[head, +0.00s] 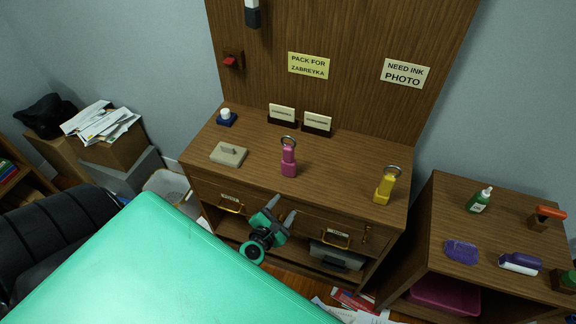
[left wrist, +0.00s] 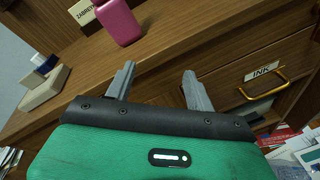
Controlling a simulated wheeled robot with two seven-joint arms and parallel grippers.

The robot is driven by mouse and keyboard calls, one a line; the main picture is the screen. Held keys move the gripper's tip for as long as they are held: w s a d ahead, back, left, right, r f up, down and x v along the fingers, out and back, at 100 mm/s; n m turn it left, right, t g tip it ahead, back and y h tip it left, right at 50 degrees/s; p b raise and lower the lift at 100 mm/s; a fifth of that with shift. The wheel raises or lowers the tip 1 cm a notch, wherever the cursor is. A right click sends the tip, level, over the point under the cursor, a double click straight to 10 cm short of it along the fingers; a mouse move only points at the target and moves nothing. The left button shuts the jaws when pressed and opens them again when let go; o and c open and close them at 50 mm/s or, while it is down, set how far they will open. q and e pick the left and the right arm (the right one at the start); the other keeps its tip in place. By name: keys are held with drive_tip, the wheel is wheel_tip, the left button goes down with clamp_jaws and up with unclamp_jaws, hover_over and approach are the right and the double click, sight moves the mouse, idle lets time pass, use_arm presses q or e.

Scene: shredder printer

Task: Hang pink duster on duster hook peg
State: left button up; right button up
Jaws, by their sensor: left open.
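The pink duster (head: 289,162), with a grey ring at its top, stands upright on the wooden desk (head: 255,160). Its lower part also shows at the top of the left wrist view (left wrist: 119,22). My left gripper (head: 280,210) is open and empty in front of the desk's drawers, below and apart from the duster. Its two grey fingers are spread in the left wrist view (left wrist: 160,74). A small red peg on a wooden block (head: 232,62) is fixed to the back panel at the left; I cannot tell for sure that it is the duster hook. My right gripper is not in view.
A yellow ringed item (head: 386,186) stands at the desk's right end. A grey block (head: 229,154), a blue-based item (head: 227,118) and two card holders (head: 317,123) also stand on the desk. A side cabinet (head: 440,215) with bottles is at the right.

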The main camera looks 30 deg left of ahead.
sight(287, 156)
use_arm(q)
drive_tip(key=a+r+n+t+y, duration=0.2)
drive_tip(key=a+r+n, duration=0.1)
drive_tip(key=r+n, duration=0.65)
drive_tip(key=shift+m, duration=0.55)
drive_tip(key=w, duration=0.2)
drive_tip(key=w+a+r+p, duration=0.1)
drive_tip(key=w, duration=0.2)
drive_tip(key=w+r, duration=0.1)
drive_tip(key=w, duration=0.2)
drive_tip(key=shift+a, duration=0.35)
drive_tip(key=x, duration=0.5)
drive_tip(key=shift+w+a+f+p, duration=0.1)
drive_tip(key=shift+w+f+p, duration=0.15)
drive_tip(key=shift+p, duration=0.15)
drive_tip(key=shift+w+a+f, duration=0.1)
drive_tip(key=shift+w, duration=0.2)
drive_tip(key=c, duration=1.1)
